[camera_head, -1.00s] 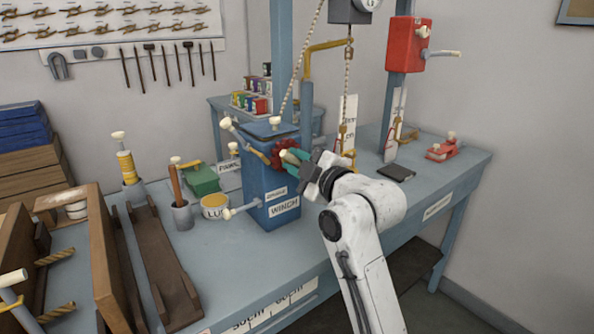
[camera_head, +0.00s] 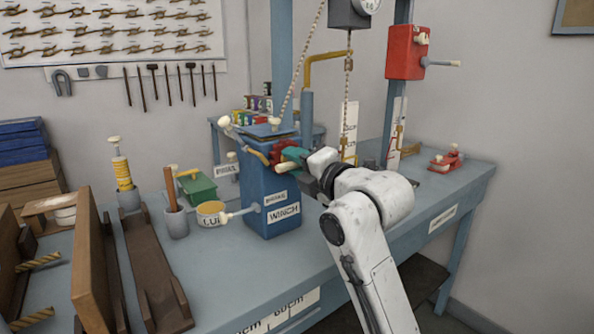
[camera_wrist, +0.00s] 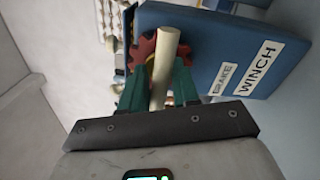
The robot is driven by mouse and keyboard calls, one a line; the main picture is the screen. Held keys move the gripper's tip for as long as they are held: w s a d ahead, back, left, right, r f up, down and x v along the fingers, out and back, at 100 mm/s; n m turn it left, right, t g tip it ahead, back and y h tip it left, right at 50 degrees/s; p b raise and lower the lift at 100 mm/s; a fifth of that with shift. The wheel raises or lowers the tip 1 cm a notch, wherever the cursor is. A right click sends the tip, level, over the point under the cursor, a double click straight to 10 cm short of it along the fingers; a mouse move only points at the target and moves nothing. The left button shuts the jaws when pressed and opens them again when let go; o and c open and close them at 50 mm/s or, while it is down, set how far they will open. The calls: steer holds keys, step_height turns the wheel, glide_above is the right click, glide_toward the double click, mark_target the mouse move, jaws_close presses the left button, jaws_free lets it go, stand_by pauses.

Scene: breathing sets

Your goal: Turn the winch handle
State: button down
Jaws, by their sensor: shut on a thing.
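The blue winch box (camera_head: 270,190) stands on the bench, marked WINCH on a white label; it also shows in the wrist view (camera_wrist: 215,40). A red toothed wheel (camera_wrist: 143,50) sits on its side. My gripper (camera_head: 288,160) is at that side, in front of the wheel. In the wrist view its green fingers (camera_wrist: 160,85) are shut on the cream winch handle (camera_wrist: 168,50), one finger on each side. In the head view the fingers and wrist hide most of the handle and part of the wheel.
A cream-tipped brake lever (camera_head: 240,214) sticks out from the box's front left. A yellow tin (camera_head: 210,214), a green box (camera_head: 198,188) and a grey pot (camera_head: 176,222) stand to the left. A rope (camera_head: 289,90) rises above the winch.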

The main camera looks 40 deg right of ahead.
steer(key=c, duration=1.8)
jaws_free()
steer(key=shift+n+b, duration=0.3)
steer(key=shift+n, duration=0.3)
steer(key=o, duration=1.1)
steer(key=s, duration=1)
steer(key=shift+s, duration=0.4)
